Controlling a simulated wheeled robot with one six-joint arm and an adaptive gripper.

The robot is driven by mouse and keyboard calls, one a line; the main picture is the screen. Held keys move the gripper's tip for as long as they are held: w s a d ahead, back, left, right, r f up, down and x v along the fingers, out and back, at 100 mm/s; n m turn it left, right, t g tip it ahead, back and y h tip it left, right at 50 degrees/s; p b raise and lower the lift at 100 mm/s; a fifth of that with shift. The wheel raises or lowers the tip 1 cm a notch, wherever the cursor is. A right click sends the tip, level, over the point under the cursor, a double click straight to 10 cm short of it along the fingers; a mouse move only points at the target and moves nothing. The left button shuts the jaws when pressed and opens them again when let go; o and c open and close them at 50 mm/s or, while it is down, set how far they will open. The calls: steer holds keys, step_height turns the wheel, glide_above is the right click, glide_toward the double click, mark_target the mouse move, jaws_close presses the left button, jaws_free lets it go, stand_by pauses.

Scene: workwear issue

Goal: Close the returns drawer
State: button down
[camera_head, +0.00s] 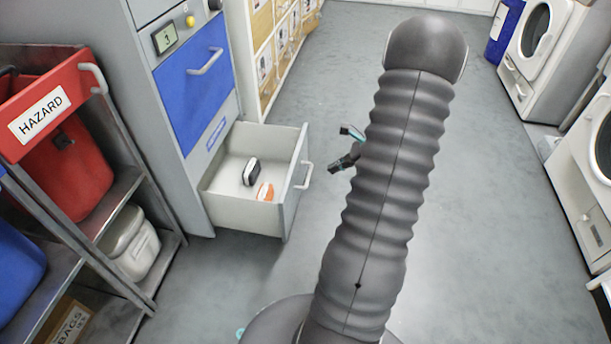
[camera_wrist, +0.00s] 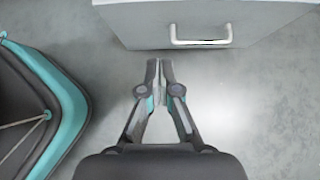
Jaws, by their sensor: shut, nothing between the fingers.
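The returns drawer (camera_head: 247,214) stands pulled out of the grey cabinet (camera_head: 143,90) in the head view. It holds a dark and white item (camera_head: 250,171) and an orange and white item (camera_head: 265,191). Its front and pale handle (camera_wrist: 201,42) show at the top of the wrist view. My gripper (camera_wrist: 166,64) is shut and empty, below and left of the handle in the wrist view, apart from it. In the head view my gripper (camera_head: 346,146) shows partly to the right of the drawer front, the rest hidden behind my arm.
A closed blue drawer (camera_head: 195,81) sits above the open one. A rack with a red hazard bin (camera_head: 75,150) and a white tub (camera_head: 130,244) stands at left. White machines (camera_head: 536,45) line the right. Grey floor between is free.

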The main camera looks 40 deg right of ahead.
steer(key=b, duration=0.2)
glide_toward(292, 181)
step_height(292, 181, down, 4)
steer(key=shift+w+a+f, duration=0.1)
steer(key=shift+w+a, duration=1)
steer(key=shift+a, duration=0.15)
steer(key=shift+w+a, duration=0.35)
steer(key=shift+w, duration=0.1)
